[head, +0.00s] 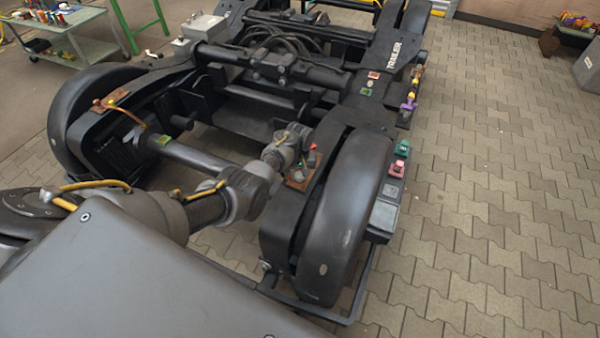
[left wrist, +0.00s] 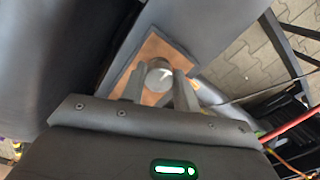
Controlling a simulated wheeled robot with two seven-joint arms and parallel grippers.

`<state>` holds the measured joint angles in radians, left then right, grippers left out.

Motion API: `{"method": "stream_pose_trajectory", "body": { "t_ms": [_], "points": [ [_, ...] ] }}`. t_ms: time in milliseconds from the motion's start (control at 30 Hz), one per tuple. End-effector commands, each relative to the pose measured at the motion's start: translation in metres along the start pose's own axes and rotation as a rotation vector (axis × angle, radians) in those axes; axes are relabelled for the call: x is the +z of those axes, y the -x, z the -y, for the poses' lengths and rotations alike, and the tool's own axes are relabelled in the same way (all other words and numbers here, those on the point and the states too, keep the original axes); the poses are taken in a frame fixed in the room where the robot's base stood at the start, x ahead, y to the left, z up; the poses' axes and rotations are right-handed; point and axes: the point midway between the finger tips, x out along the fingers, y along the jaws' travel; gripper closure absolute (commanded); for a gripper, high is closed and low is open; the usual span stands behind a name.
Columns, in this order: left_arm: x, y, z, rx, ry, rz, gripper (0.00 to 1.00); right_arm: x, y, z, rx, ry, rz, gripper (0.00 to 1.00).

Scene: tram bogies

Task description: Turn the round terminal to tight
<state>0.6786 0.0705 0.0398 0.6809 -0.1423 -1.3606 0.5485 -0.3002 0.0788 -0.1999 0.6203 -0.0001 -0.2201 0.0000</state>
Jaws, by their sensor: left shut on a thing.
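The round terminal (left wrist: 158,75) is a grey knob with a pale mark on its face, standing on a copper-brown plate (left wrist: 164,50) in the left wrist view. My left gripper (left wrist: 160,88) has one finger on each side of the knob and is shut on it. In the head view the brown plate (head: 297,184) lies on the dark bogie frame beside the near right wheel, and my left gripper (head: 304,164) is over it. There the terminal is mostly hidden by the gripper. My right gripper is not in view.
The big near right wheel (head: 345,215) stands close to the right of my left gripper. Another brown plate with a cable (head: 118,100) is on the left side. Green and pink blocks (head: 402,148) sit on the outer ledge. The paved floor (head: 480,220) at right is mostly clear.

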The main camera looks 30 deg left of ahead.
Motion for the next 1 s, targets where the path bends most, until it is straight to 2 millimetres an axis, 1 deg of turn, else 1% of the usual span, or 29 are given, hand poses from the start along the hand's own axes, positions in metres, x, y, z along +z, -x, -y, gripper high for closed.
{"method": "stream_pose_trajectory", "body": {
  "t_ms": [200, 633, 667, 800, 1000],
  "points": [
    [-0.0007, 0.0006, 0.0007, 0.0, -0.043, -0.001, 0.93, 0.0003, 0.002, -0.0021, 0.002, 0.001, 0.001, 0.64],
    [-0.0009, 0.0005, 0.0004, 0.0, -0.051, -0.002, 0.93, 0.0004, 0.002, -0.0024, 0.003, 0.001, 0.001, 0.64],
    [-0.0009, 0.0005, 0.0004, 0.0, -0.051, -0.002, 0.66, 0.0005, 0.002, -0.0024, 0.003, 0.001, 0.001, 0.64],
    [-0.0007, 0.0004, 0.0002, 0.0, -0.051, -0.002, 0.48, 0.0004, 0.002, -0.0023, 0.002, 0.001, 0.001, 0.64],
    [-0.0004, 0.0002, 0.0, 0.0, -0.05, -0.001, 0.48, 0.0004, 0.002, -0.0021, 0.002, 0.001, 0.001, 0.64]
  ]
}}
